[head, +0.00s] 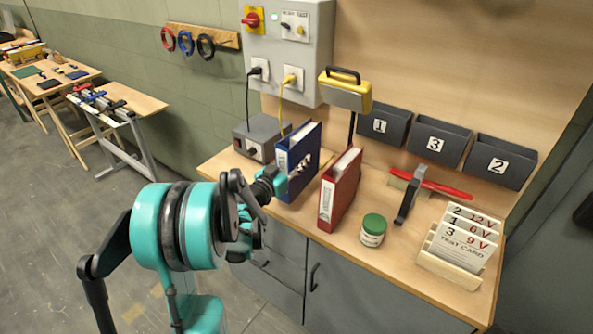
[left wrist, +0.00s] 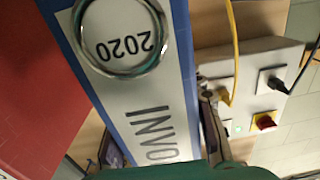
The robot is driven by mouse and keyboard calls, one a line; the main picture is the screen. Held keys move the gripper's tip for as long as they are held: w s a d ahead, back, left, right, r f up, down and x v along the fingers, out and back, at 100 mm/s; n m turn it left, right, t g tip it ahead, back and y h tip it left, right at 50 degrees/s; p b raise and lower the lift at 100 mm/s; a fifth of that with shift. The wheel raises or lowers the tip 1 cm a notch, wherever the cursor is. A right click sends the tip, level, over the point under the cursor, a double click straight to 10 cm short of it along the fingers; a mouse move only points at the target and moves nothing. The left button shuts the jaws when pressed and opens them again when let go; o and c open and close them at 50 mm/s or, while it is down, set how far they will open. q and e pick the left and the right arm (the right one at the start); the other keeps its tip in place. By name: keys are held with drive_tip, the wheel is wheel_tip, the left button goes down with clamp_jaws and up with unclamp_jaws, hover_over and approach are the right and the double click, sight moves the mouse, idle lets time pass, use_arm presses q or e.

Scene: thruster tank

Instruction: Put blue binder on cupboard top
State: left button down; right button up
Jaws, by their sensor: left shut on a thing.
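The blue binder (head: 311,143) stands upright on the left part of the wooden cupboard top (head: 398,232), or just above it; I cannot tell if its bottom touches. My left gripper (head: 272,183) is at its near side, shut on it. In the left wrist view the blue binder (left wrist: 184,72) is close up, its white spine label reading "2020" and "INVO", with a metal ring. The fingertips are partly hidden by the gripper itself. My right gripper is not in view.
A red binder (head: 340,188) stands right of the blue one. A grey box (head: 258,136) is behind left. A green-lidded jar (head: 373,230), a clamp-like tool (head: 409,200) and a test card rack (head: 450,262) stand further right. Numbered bins (head: 437,140) hang behind.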

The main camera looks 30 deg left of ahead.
use_arm(q)
wheel_tip(320, 180, down, 4)
drive_tip(key=shift+r+b, duration=0.2)
drive_tip(key=shift+b, duration=0.9)
drive_tip(key=shift+r, duration=0.15)
drive_tip(key=c, duration=1)
unclamp_jaws()
drive_tip(key=shift+o, duration=0.2)
drive_tip(key=shift+s, duration=0.15)
drive_tip(key=s+p, duration=0.3)
drive_tip(key=s, duration=0.8)
drive_tip(key=shift+s+a, duration=0.3)
drive_tip(key=shift+s, duration=0.1)
